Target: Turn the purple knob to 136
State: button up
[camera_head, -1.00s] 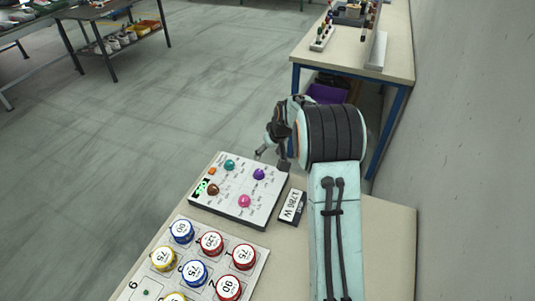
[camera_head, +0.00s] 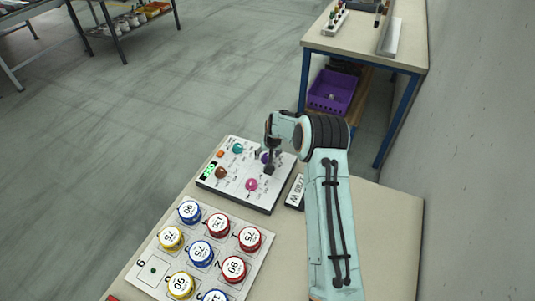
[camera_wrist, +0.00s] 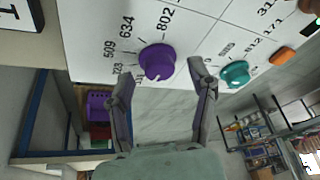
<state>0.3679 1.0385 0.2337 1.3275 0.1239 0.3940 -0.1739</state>
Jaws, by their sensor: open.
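The purple knob (camera_wrist: 157,62) stands on the white control panel (camera_wrist: 105,50), with printed numbers such as 802, 634 and 509 around it in the wrist view. My gripper (camera_wrist: 163,82) is open, its two fingers on either side just short of the knob. I see no contact. The knob's exact setting is too small to read. The panel (camera_head: 232,187) also carries a green display (camera_head: 208,171).
A teal knob (camera_head: 237,148), a brown knob (camera_head: 221,172) and a pink knob (camera_head: 251,184) share the panel. A label block (camera_head: 295,190) lies to its right. A board (camera_head: 150,272) with several numbered round pieces lies in front.

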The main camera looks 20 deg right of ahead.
grip_shut()
jog(key=shift+m+h, duration=0.3)
jog(key=shift+m, duration=0.2)
grip_release()
jog(key=v, duration=1.2)
